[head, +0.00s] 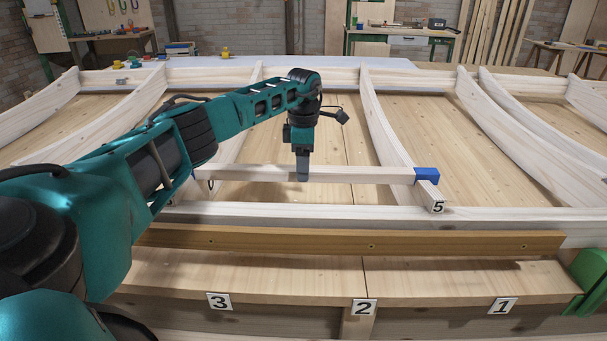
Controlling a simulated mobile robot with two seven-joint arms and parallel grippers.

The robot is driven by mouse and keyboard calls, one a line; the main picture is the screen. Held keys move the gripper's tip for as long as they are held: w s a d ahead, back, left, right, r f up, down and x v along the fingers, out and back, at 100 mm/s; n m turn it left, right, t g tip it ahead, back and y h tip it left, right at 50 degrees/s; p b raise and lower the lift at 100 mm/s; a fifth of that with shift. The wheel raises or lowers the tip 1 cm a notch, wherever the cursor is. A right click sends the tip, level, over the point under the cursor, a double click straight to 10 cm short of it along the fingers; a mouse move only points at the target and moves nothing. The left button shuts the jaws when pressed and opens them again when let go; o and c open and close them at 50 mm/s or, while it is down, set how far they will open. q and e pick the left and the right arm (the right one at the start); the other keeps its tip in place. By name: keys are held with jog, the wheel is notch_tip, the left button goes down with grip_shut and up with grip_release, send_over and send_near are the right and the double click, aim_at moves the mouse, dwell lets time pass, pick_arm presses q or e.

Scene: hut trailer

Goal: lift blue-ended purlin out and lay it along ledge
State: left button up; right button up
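The blue-ended purlin (350,175) is a pale wooden bar lying left to right across the curved ribs. Its blue end (427,174) is at the right, by the rib tagged 5. My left gripper (303,174) points straight down at the bar, left of its middle. One finger shows in front of the bar; the other is hidden, so I cannot tell whether the gripper is closed on it. The ledge (300,280) is a pale board along the near side, with tags 3, 2 and 1 below its front edge. My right gripper is out of view.
A darker brown beam (350,240) lies lengthwise between the frame's near rail (500,217) and the ledge. A green part (590,280) stands at the ledge's right end. Curved ribs (395,140) rise on both sides of the gripper. The ledge top looks clear.

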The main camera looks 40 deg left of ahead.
pick_arm(q)
grip_shut()
dwell(0.3)
jog(key=shift+r, duration=0.1)
